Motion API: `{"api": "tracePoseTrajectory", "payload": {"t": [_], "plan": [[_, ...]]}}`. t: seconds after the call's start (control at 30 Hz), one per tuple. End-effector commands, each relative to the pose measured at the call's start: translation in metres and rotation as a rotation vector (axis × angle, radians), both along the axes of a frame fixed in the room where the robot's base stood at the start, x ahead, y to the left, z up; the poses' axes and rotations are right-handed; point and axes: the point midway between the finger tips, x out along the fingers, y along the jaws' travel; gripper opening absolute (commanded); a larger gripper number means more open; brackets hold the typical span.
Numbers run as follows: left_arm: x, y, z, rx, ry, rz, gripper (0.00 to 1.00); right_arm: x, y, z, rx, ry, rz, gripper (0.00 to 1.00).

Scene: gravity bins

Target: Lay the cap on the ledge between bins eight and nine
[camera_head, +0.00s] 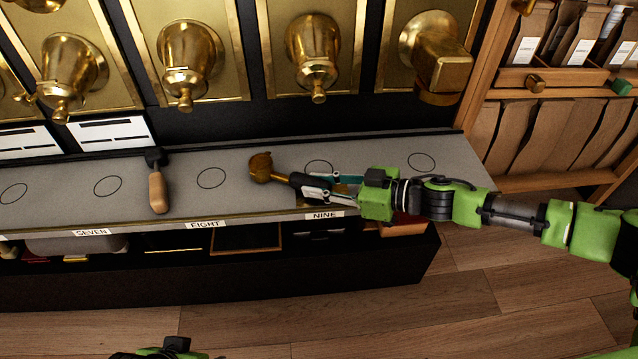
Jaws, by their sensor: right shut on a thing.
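The cap (262,168) appears to be the small brass-coloured piece at the tip of my right gripper, with a dark part behind it. My right gripper (306,184) reaches in from the right over the ledge (240,204) and is shut on this piece. The brass end is over the ledge between the ring of bin eight and that of bin nine. I cannot tell whether it touches the surface. The fingers partly hide it and the ring near the "NINE" label (325,215). The "EIGHT" label (206,225) is further left. My left gripper's fingers are not visible.
A wooden-handled tool (157,186) with a black head lies on the ledge between labels seven and eight. Brass spouts (313,50) hang above the ledge. A wooden rack of paper bags (545,135) stands at right.

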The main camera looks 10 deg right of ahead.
Motion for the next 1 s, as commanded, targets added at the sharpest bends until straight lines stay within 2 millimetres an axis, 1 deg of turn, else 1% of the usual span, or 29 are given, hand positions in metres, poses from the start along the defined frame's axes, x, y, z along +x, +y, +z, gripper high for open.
{"api": "tracePoseTrajectory", "payload": {"t": [0.2,0.23,0.3,0.8,0.87,0.97,1.0], "plan": [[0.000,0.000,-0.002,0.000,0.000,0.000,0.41,0.000,0.000,-0.003,0.001,-0.002,0.001,0.00],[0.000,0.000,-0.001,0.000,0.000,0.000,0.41,0.000,0.000,-0.002,0.001,-0.002,0.001,0.26],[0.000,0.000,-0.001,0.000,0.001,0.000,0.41,0.000,0.000,-0.002,0.001,-0.002,0.001,0.41],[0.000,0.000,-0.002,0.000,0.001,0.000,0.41,-0.001,-0.001,-0.003,-0.001,0.000,0.000,0.41],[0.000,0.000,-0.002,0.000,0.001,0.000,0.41,-0.002,-0.005,-0.002,-0.001,0.000,-0.001,0.41],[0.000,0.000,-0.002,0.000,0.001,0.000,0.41,-0.008,-0.015,0.001,-0.001,0.000,-0.001,0.41],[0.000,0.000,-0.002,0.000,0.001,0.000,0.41,-0.011,-0.022,0.003,-0.002,0.000,-0.003,0.41]]}}
